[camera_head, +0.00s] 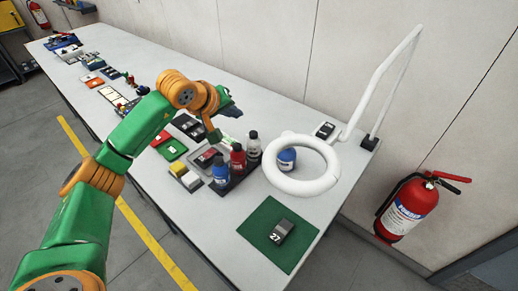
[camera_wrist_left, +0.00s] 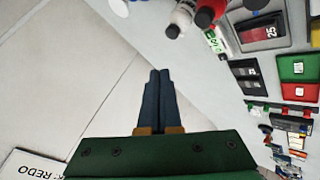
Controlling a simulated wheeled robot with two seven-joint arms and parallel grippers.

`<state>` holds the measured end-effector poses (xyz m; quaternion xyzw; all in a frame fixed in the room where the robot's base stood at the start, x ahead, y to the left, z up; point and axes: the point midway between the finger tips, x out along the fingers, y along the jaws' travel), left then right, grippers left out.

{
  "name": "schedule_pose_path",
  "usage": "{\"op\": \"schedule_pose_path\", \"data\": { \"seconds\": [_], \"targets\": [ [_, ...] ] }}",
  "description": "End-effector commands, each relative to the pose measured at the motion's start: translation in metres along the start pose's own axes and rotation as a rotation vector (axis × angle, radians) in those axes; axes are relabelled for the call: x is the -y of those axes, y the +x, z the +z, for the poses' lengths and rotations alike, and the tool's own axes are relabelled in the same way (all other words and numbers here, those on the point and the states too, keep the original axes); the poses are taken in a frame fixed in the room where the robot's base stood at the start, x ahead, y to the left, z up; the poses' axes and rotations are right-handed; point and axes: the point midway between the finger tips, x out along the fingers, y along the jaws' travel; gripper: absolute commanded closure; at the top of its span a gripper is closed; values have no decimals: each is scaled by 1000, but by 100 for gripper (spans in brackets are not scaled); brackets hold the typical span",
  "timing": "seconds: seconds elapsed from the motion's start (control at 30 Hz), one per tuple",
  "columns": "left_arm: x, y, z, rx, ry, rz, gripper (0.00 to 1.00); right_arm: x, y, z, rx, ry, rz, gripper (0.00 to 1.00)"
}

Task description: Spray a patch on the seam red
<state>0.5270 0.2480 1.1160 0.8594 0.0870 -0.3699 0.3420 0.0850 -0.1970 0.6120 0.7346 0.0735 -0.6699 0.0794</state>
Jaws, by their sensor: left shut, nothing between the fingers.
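My left gripper (camera_head: 230,108) is shut and empty, held above the bench's back edge behind the bottles; its closed fingers also show in the left wrist view (camera_wrist_left: 159,78). A red bottle (camera_head: 237,160) with a dark cap stands in a dark rack between a blue bottle (camera_head: 220,174) and a white bottle (camera_head: 254,148). The red bottle's top (camera_wrist_left: 204,17) and the white bottle (camera_wrist_left: 182,17) show at the wrist view's top edge. A dark grey piece marked 27 (camera_head: 282,232) lies on a green mat (camera_head: 262,217). I cannot make out a seam on it. My right gripper is out of view.
A white ring lamp (camera_head: 299,188) on a jointed arm hangs over the bench, with a blue object (camera_head: 287,155) seen through it. Green and red trays, yellow and white blocks (camera_head: 186,175) crowd the bench left of the rack. A fire extinguisher (camera_head: 407,207) is at right.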

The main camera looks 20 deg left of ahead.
Motion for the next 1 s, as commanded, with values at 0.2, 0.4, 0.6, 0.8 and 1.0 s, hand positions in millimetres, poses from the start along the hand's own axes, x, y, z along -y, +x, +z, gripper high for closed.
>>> {"op": "schedule_pose_path", "data": {
  "seconds": [0.2, 0.4, 0.6, 0.8, 1.0],
  "targets": [
    [5, -2, -4, -9, 30, -11, 100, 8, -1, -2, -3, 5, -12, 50],
    [5, -1, -4, -9, 29, -11, 100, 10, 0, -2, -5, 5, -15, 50],
    [10, 6, 2, -8, 28, -10, 100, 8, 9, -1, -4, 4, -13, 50],
    [24, 25, 15, -7, 27, -10, 100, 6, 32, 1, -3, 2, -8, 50],
    [41, 46, 30, -7, 27, -10, 100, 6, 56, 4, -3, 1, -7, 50]
  ]
}}
